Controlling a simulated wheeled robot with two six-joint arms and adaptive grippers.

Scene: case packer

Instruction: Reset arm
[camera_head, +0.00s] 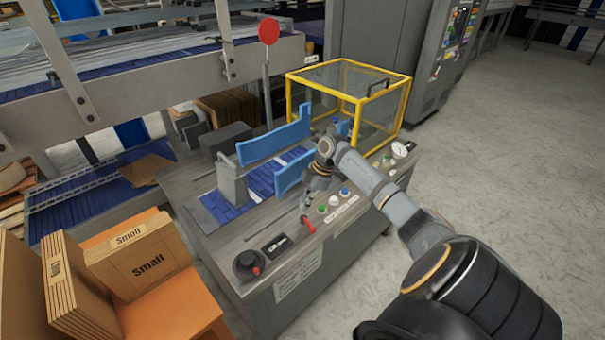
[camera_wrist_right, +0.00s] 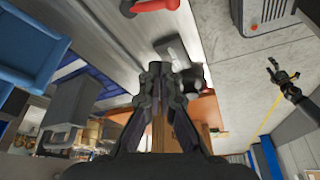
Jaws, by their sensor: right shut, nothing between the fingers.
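My right arm comes in from the lower right of the head view and reaches over the front panel of the case packer (camera_head: 350,225). My right gripper (camera_head: 308,200) points down above the panel, just behind a red lever (camera_head: 308,224) and left of the green, white and blue buttons. I cannot tell if it touches anything. In the right wrist view my right gripper (camera_wrist_right: 160,72) is shut with nothing between its fingers. A small dark gripper, seemingly my left one (camera_wrist_right: 282,78), shows at the right of that view; its jaw state is unclear. The head view does not show it.
Blue guide plates (camera_head: 276,140) stand behind my gripper. A yellow-framed clear guard (camera_head: 345,92) stands at the back right. A black knob (camera_head: 247,264) is at the panel's front left. The floor at right is clear.

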